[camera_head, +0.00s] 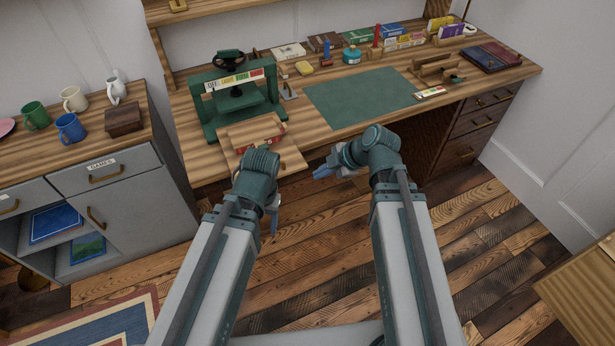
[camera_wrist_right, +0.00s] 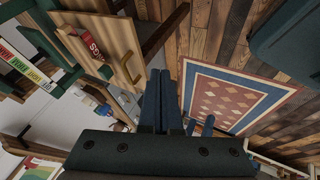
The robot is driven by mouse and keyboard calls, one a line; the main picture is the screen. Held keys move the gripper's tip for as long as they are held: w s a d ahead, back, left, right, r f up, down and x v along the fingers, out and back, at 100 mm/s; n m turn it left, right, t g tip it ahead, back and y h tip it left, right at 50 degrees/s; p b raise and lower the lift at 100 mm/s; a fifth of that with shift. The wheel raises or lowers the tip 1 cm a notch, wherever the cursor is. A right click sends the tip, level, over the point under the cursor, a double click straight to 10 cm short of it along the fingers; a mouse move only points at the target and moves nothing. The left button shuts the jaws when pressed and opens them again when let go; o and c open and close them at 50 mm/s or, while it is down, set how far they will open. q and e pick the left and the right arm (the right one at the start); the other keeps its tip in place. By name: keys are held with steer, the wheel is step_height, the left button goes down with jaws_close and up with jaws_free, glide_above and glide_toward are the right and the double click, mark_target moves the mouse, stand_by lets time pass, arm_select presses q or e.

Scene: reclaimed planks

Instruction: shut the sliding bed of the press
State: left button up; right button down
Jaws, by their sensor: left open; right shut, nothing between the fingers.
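The green press (camera_head: 214,120) stands at the left end of the desk, with a dark wheel on top. Its wooden sliding bed (camera_head: 292,160) sticks out toward me past the desk's front edge, with a red labelled item (camera_head: 270,140) on it. The bed (camera_wrist_right: 117,45) and its brass handle (camera_wrist_right: 128,74) also show in the right wrist view. My left gripper (camera_head: 273,214) is open, in front of the bed and partly hidden by its own wrist. My right gripper (camera_head: 318,174) is shut and empty, to the right of the bed; its fingers (camera_wrist_right: 161,85) point past the handle, apart from it.
A green mat (camera_head: 362,97) lies on the desk (camera_head: 320,128) right of the press. Books and small items line the back. A grey cabinet (camera_head: 135,190) with mugs stands at the left. The floor before the desk is clear beyond the rug (camera_head: 110,320).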

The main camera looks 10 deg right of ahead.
mark_target(276, 128)
steer(key=w+a+f+b, duration=0.6)
steer(key=w+f+b, duration=0.1)
steer(key=shift+f, duration=0.3)
steer(key=shift+w, duration=0.1)
stand_by(0.4)
steer(key=w+a, duration=0.2)
steer(key=w, duration=0.4)
steer(key=w+a, duration=0.2)
steer(key=w, duration=0.4)
steer(key=w+a, duration=0.2)
steer(key=w, duration=0.4)
steer(key=shift+w+a, duration=0.1)
steer(key=shift+w, duration=0.4)
steer(key=shift+w+r, duration=0.1)
